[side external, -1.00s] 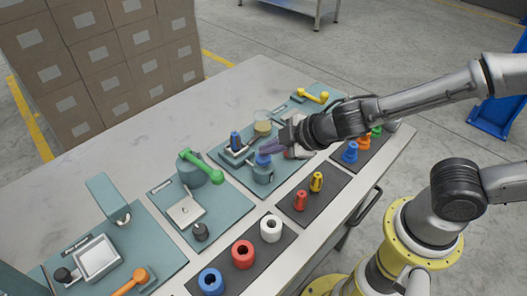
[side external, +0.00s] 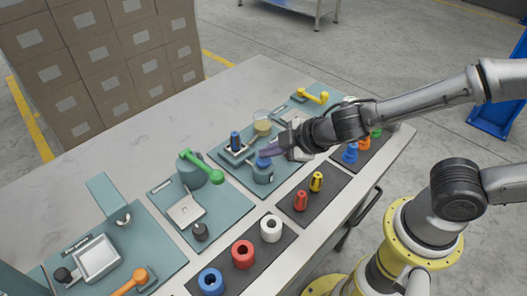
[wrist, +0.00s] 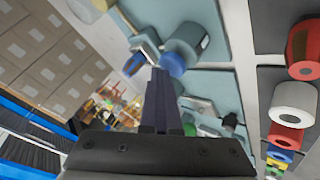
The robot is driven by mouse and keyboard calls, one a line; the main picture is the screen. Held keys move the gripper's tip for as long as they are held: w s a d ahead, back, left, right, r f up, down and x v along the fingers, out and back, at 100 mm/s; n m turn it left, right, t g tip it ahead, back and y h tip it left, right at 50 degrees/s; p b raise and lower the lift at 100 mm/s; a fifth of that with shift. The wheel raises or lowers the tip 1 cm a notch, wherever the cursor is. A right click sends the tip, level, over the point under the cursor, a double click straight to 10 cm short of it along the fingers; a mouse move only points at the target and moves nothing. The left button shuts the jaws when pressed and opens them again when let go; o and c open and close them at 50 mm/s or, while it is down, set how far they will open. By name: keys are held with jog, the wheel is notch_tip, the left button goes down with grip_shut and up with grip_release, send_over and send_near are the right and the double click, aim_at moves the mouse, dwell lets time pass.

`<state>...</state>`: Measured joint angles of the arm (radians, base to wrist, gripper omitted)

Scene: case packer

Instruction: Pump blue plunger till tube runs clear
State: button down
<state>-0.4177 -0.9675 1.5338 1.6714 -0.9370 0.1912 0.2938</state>
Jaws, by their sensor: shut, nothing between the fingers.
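The blue plunger (side external: 262,161) tops a teal round pump body (side external: 263,175) on a teal board. My gripper (side external: 266,152) is shut and empty, its purplish-grey fingertips at the top of the plunger, seemingly touching it. In the wrist view, the fingers (wrist: 160,75) point at the blue plunger (wrist: 173,64) beside the teal body (wrist: 188,44). A clear vessel with yellowish contents (side external: 262,126) stands behind the pump. I cannot make out the tube or whether it runs clear.
A small blue-topped item (side external: 235,140) stands on the same board, left of the pump. A green-handled device (side external: 202,168) is on the left. Bare table lies at the back left.

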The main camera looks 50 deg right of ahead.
aim_at(269, 161)
jog(key=shift+s+f, duration=0.1)
jog(key=shift+f, duration=0.05)
jog(key=shift+r, duration=1.75)
jog(key=shift+r, duration=2.5)
jog(key=shift+d, duration=0.1)
